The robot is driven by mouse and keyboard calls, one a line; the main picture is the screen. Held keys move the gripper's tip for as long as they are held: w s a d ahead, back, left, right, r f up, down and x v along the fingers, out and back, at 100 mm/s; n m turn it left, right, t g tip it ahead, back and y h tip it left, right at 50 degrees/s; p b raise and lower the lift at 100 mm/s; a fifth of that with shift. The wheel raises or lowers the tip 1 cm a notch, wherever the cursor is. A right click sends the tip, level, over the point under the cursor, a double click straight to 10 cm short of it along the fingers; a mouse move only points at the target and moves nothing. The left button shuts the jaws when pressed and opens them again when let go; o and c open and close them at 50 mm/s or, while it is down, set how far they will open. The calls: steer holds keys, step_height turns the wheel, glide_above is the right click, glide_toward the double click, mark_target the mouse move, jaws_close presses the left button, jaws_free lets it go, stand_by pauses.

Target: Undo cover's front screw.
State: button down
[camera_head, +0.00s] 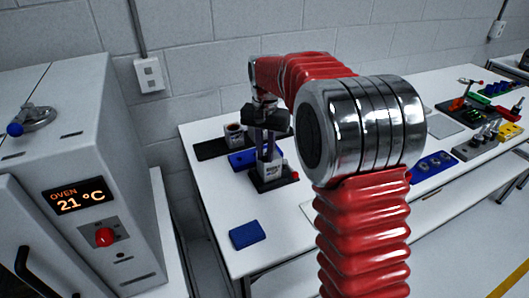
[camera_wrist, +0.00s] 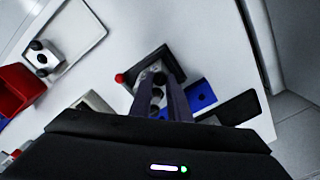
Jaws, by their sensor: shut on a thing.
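A small grey servo unit (camera_head: 272,170) with dark markings sits in a black fixture (camera_head: 262,186) with a red knob (camera_head: 295,176) on its right side. My gripper (camera_head: 269,155) points down over the unit, its fingers reaching its top. In the wrist view, the black fixture (camera_wrist: 172,62) and its red knob (camera_wrist: 119,78) show beyond my fingers. My gripper (camera_wrist: 160,84) is shut on a black screw head (camera_wrist: 160,78) at the unit's top. The fingers hide much of the cover, and the exact grip is hard to see.
A blue block (camera_head: 241,159) and a dark mat with a cup (camera_head: 234,134) stand behind the fixture. A blue box (camera_head: 247,235) lies near the table's front left corner. An oven (camera_head: 90,190) stands left. Trays and parts fill the table's right.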

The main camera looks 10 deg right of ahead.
mark_target(265, 157)
steer(key=n, duration=0.4)
steer(key=shift+n, duration=2.4)
steer(key=c, duration=1.6)
jaws_free()
steer(key=shift+c, duration=0.2)
steer(key=shift+r, duration=0.1)
step_height(265, 157, up, 14)
steer(key=shift+f, duration=0.25)
